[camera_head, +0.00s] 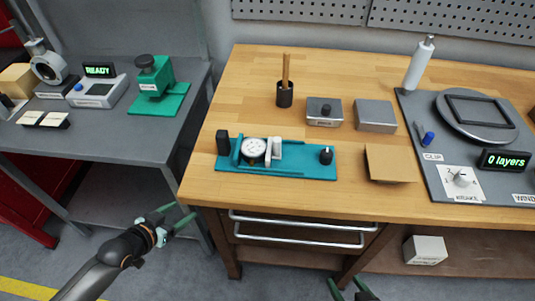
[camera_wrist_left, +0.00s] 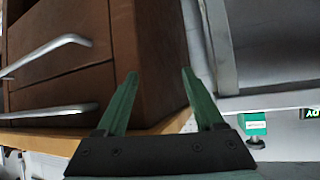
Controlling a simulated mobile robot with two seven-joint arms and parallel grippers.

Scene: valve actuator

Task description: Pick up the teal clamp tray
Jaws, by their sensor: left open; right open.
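The teal clamp tray (camera_head: 300,171) lies flat near the front left of the wooden bench. It carries a round white dial gauge (camera_head: 253,149), a white block beside the gauge, a black block at its left end and a black knob (camera_head: 326,155) at its right end. My left gripper (camera_head: 178,213) is open and empty, below and left of the tray, off the bench's front edge. In the left wrist view its green fingers (camera_wrist_left: 160,75) are apart with nothing between them; the tray is not seen there. My right gripper (camera_head: 350,290) is open at the bottom edge, partly cut off.
The wooden bench (camera_head: 245,90) also holds a black cup (camera_head: 284,96) with a stick, two grey boxes, a brown square (camera_head: 391,163) and a grey winding station (camera_head: 440,125). A grey table (camera_head: 160,138) stands left. Drawer handles (camera_head: 300,228) protrude below the bench front.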

